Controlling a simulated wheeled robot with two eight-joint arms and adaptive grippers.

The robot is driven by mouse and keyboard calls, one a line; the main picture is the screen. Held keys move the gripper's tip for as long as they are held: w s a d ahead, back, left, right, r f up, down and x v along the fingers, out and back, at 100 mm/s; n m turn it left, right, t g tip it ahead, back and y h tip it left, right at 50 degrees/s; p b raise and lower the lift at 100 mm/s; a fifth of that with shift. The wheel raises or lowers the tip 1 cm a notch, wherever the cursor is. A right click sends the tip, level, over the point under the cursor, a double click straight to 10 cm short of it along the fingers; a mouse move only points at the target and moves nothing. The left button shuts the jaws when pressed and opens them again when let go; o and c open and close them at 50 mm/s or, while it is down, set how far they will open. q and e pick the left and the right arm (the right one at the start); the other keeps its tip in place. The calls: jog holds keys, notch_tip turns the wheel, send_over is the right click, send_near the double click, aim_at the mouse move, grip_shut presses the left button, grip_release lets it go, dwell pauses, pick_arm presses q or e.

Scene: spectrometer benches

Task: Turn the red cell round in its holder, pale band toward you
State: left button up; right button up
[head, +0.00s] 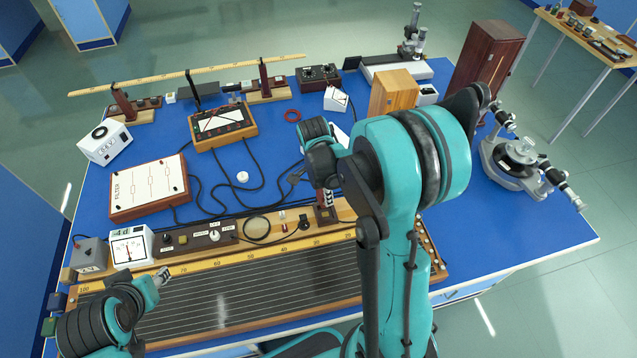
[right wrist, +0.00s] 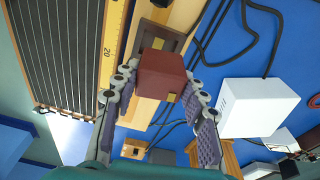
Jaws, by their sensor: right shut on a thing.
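The red cell (right wrist: 160,75) is a dark red block between the fingers of my right gripper (right wrist: 163,98) in the right wrist view. The fingers are shut on its two sides. A small pale yellow patch shows at the cell's lower edge in that view. A brown square holder (right wrist: 174,37) on a wooden strip lies just behind the cell; I cannot tell whether the cell is clear of it. In the head view my right gripper (head: 327,198) is mostly hidden by my arm, and the cell is not distinguishable. My left gripper (head: 162,277) is at lower left, empty-looking, its opening unclear.
A long wire board with a yellow scale (head: 222,259) lies along the table's near side. A white box (right wrist: 256,107) and black cables lie right of the gripper in the wrist view. A wooden box (head: 393,92) and a spectrometer (head: 520,160) stand to the right.

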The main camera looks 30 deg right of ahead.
aim_at(321, 193)
jog(key=shift+s+d+f+m, duration=0.1)
jog(key=shift+s+f+m, duration=0.15)
jog(key=shift+m, duration=0.55)
jog(key=shift+f+b, duration=1.55)
jog(key=shift+f, duration=0.5)
jog(key=shift+f+b, duration=1)
jog(key=shift+f, duration=0.15)
jog(key=o, duration=1.3)
jog(key=shift+o, duration=0.2)
jog(key=r, duration=0.4)
jog(key=a+r, duration=0.1)
jog(key=r, duration=0.7)
jog(key=shift+w+a, duration=0.1)
jog(key=shift+a, duration=0.1)
